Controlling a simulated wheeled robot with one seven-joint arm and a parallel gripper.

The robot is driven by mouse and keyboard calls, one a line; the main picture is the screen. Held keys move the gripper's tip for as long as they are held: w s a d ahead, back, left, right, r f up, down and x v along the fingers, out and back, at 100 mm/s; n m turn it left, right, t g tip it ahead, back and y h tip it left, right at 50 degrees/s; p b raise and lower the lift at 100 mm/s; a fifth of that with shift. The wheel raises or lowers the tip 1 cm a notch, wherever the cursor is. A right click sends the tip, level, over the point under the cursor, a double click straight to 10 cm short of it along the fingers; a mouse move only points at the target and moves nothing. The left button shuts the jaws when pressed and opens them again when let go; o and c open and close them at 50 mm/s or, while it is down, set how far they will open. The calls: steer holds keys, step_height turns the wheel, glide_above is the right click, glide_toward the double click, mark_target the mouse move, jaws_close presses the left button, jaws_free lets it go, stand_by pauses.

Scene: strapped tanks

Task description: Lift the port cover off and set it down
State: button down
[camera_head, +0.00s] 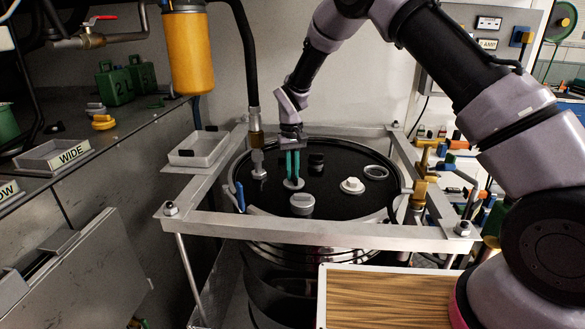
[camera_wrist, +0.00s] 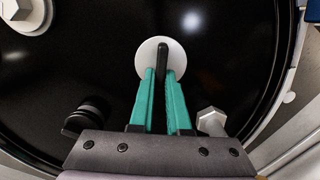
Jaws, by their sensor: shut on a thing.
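The port cover (camera_wrist: 148,52) is a pale round disc with a dark upright grip bar. It also shows in the head view (camera_head: 293,184), at the black lid of the tank (camera_head: 270,165). My gripper (camera_head: 292,172) points down over the lid, its teal fingers closed on the cover's grip bar, as the wrist view (camera_wrist: 163,90) shows too. The cover looks flat and level. I cannot tell whether it touches the lid or sits slightly above it. Any opening beneath it is hidden.
On the lid stand a grey cap (camera_head: 302,204), a white fitting (camera_head: 352,185), a ring (camera_head: 376,172), a black knob (camera_head: 316,160) and a hose fitting (camera_head: 258,165). A metal frame (camera_head: 330,230) surrounds the tank.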

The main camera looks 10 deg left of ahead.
steer(key=c, duration=0.8)
jaws_free()
step_height(320, 180, up, 11)
steer(key=shift+w+a+f, duration=0.15)
steer(key=shift+w, duration=0.25)
steer(key=s+d+r+m+t+y, duration=0.1)
steer(key=s+d+r+m+t, duration=0.15)
steer(key=d+r, duration=0.7)
steer(key=s+d+r+m+t+y, duration=0.1)
steer(key=s+d+r, duration=0.2)
steer(key=d+r, duration=0.7)
steer(key=s+d+r+m+t, duration=0.2)
steer(key=s+d+r, duration=0.1)
steer(key=s+d, duration=0.4)
steer(key=s+d+r+m+t, duration=0.2)
steer(key=s+d, duration=0.5)
steer(key=s, duration=0.6)
steer(key=shift+s+d+r+m+t, duration=0.3)
steer(key=shift+d+r+m+t, duration=0.05)
steer(key=shift+r+m, duration=0.35)
